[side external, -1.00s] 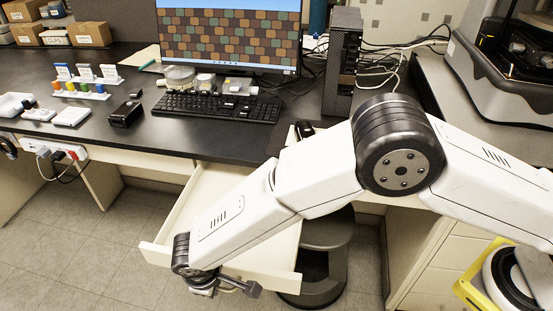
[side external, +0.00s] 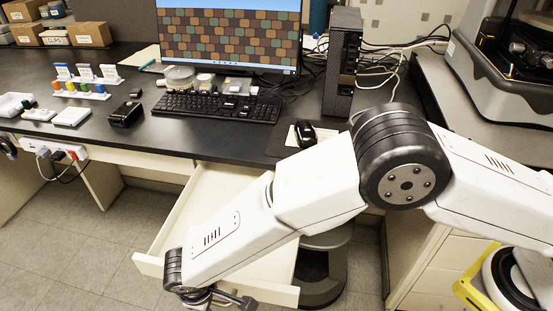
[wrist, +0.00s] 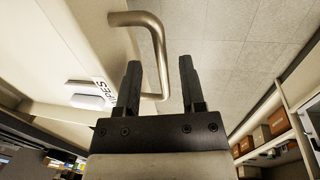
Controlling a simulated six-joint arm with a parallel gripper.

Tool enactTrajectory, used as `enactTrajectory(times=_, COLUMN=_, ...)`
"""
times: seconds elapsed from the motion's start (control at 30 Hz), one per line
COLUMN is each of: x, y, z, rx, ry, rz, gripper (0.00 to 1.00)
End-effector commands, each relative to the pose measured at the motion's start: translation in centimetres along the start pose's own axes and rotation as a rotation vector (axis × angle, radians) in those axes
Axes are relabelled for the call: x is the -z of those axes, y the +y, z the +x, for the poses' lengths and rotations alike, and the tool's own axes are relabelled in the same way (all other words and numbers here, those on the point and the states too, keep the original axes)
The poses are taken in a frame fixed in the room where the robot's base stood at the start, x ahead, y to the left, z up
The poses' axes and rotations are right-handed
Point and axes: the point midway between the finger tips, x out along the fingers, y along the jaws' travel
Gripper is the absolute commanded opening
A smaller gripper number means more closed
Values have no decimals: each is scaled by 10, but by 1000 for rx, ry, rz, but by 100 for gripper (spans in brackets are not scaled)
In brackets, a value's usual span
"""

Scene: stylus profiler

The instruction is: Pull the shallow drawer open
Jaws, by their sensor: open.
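The shallow cream drawer (side external: 180,213) stands pulled out from under the dark bench in the side external view. My forearm crosses in front of it and hides part of its inside and front. In the wrist view, the drawer front (wrist: 55,40) is at the left with a partly visible label. Its bent metal bar handle (wrist: 159,62) passes between the two dark fingers of my gripper (wrist: 158,68). The fingers are apart, one on each side of the bar. My gripper (side external: 222,299) is low at the drawer front in the side external view, partly cut off.
A keyboard (side external: 217,106), a mouse (side external: 306,133) and a computer tower (side external: 341,68) stand on the bench (side external: 165,134). A dark round stool (side external: 325,270) stands close to the drawer's right side. The floor (side external: 75,240) at left is clear.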

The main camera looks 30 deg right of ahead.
Motion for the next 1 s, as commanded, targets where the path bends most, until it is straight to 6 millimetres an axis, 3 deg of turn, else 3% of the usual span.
enactTrajectory(times=0.27, x=1, y=0, z=-20, rx=0, ry=2, rz=0, gripper=51)
enactTrajectory(times=0.7, x=0, y=0, z=-71, rx=1, ry=3, rz=-1, gripper=51)
enactTrajectory(times=1.0, x=0, y=0, z=-78, rx=0, ry=0, rz=-1, gripper=51)
